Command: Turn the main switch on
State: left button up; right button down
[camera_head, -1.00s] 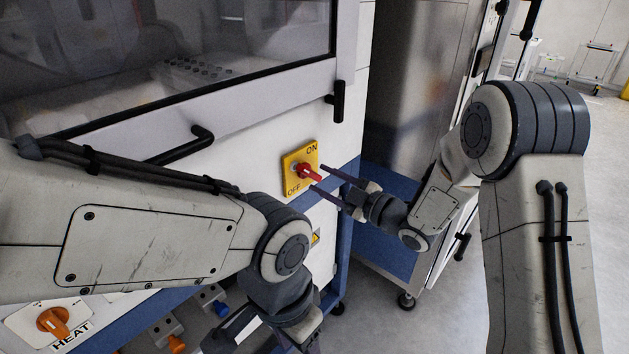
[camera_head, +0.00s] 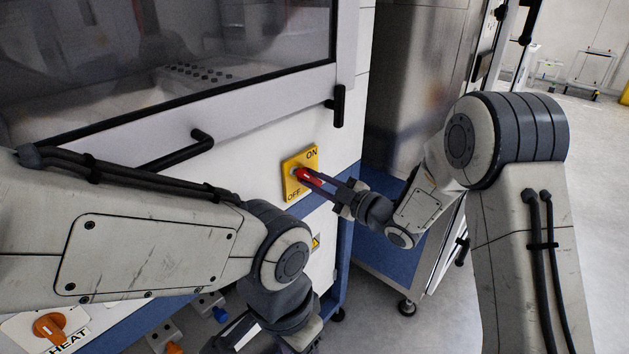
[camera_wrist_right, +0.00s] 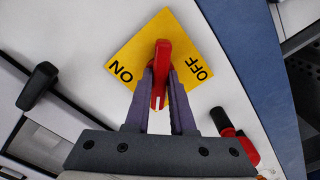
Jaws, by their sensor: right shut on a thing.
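The main switch has a red handle (camera_head: 305,174) on a yellow plate (camera_head: 291,187) on the white machine front. ON is at the plate's upper right and OFF at its lower left. My right gripper (camera_head: 320,181) is shut on the red handle. In the right wrist view the handle (camera_wrist_right: 161,70) stands between the gripper's fingers (camera_wrist_right: 160,88), with ON to its left and OFF to its right. I cannot tell which word it points to. My left arm reaches across the front left; its gripper at the bottom edge is mostly cut off.
A black door handle (camera_head: 338,106) is above the switch, and a bar handle (camera_head: 178,151) is left of it. An orange HEAT knob (camera_head: 51,327) is at lower left. A red-and-black part (camera_wrist_right: 232,133) shows beside the fingers in the wrist view. Open floor lies right.

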jog(key=shift+r+m+p, duration=0.15)
jog(key=shift+m+p, duration=0.6)
jog(key=shift+m, duration=0.25)
jog(key=m+p, duration=0.3)
jog(key=m, duration=0.3)
jog(key=shift+p, duration=0.3)
jog(key=c, duration=0.7)
grip_release()
jog(key=shift+m, duration=0.3)
jog(key=shift+b+v, duration=0.35)
jog(key=shift+v, duration=2.7)
